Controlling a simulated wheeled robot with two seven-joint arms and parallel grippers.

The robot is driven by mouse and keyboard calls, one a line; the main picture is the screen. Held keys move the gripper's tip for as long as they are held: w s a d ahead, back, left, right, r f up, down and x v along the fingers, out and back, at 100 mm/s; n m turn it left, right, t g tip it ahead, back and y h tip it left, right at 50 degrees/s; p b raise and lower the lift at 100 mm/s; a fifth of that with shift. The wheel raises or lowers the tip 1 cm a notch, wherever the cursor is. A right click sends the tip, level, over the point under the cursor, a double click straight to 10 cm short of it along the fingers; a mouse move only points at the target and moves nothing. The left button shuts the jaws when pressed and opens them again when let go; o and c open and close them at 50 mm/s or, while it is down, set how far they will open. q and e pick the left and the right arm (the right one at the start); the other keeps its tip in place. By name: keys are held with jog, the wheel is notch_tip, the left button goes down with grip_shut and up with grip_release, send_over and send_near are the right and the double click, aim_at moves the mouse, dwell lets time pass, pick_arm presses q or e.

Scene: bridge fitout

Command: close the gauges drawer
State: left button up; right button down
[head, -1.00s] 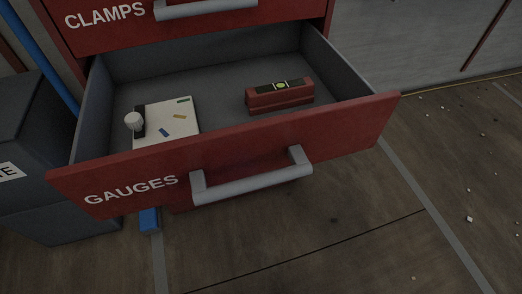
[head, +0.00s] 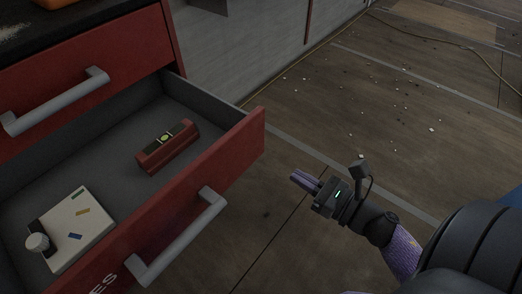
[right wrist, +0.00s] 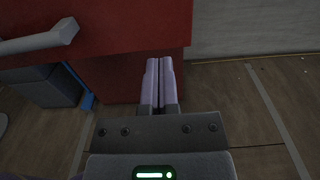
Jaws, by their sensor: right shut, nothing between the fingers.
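The gauges drawer (head: 150,232) is red with a grey interior and stands pulled out at the left of the head view. Its grey bar handle (head: 180,240) is on the front. Inside lie a red spirit level (head: 168,148) and a white box (head: 76,228) with a round white knob. My right gripper (head: 296,178) is shut and empty, to the right of the drawer front and apart from it. In the right wrist view its fingers (right wrist: 158,66) are together, with the red front and part of a handle (right wrist: 42,40) beyond. My left gripper is not in view.
A closed red drawer with its own handle (head: 58,100) is above the open one. A grey wall (head: 260,40) stands behind. The wooden floor (head: 385,110) at the right is open, with small scattered bits and a yellow cable (head: 440,38).

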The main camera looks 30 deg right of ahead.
aim_at(251, 148)
jog(key=b+x, duration=0.1)
jog(key=x, duration=0.8)
jog(key=shift+w+a+f+b, duration=0.1)
jog(key=shift+w+f+b, duration=0.05)
jog(key=shift+w+b, duration=0.15)
jog(key=shift+w+a, duration=0.1)
jog(key=shift+w, duration=0.25)
